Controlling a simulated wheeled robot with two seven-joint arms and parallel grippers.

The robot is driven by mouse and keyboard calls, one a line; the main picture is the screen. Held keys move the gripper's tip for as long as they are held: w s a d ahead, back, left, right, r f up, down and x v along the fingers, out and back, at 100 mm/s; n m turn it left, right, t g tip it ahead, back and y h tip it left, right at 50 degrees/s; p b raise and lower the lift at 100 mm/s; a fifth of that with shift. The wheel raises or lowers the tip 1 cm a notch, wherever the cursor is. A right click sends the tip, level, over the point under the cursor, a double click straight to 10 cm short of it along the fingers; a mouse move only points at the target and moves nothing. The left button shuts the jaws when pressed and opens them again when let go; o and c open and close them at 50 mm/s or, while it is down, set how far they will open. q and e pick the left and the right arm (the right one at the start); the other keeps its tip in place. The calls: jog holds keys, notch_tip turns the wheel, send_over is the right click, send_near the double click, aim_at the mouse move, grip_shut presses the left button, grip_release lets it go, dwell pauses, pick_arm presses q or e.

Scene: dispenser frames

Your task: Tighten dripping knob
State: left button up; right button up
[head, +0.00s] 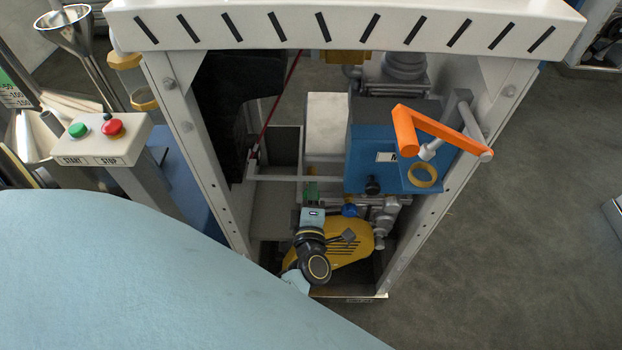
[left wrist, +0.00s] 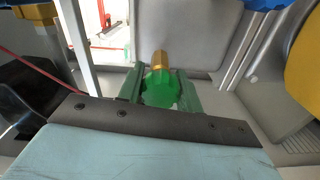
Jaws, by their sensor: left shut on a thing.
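A green knob (left wrist: 161,88) with a brass stem sits between the two fingers of my left gripper (left wrist: 160,92) in the left wrist view. The fingers are shut on it from both sides. In the head view my left gripper (head: 311,190) is low inside the machine frame, left of the blue housing and above the yellow cover. The knob is not clear there, as the gripper covers it. No drip can be made out. My right gripper is in neither view.
The white frame (head: 182,130) surrounds the gripper. The blue housing (head: 365,160) and the yellow cover (head: 358,243) are close by. An orange handle (head: 407,130) stands at right. A START/STOP box (head: 93,143) is at left. A thin red line (head: 277,105) runs through the opening.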

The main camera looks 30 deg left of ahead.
pick_arm(q)
jog(key=o, duration=1)
jog(key=shift+s+d, duration=0.2)
jog(key=shift+s, duration=0.1)
jog(key=v, duration=1.2)
jog(key=shift+s+p, duration=0.4)
jog(key=shift+p, duration=0.05)
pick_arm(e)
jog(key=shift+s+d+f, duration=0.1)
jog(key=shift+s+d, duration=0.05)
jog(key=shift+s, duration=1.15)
pick_arm(q)
jog(key=shift+d, duration=0.1)
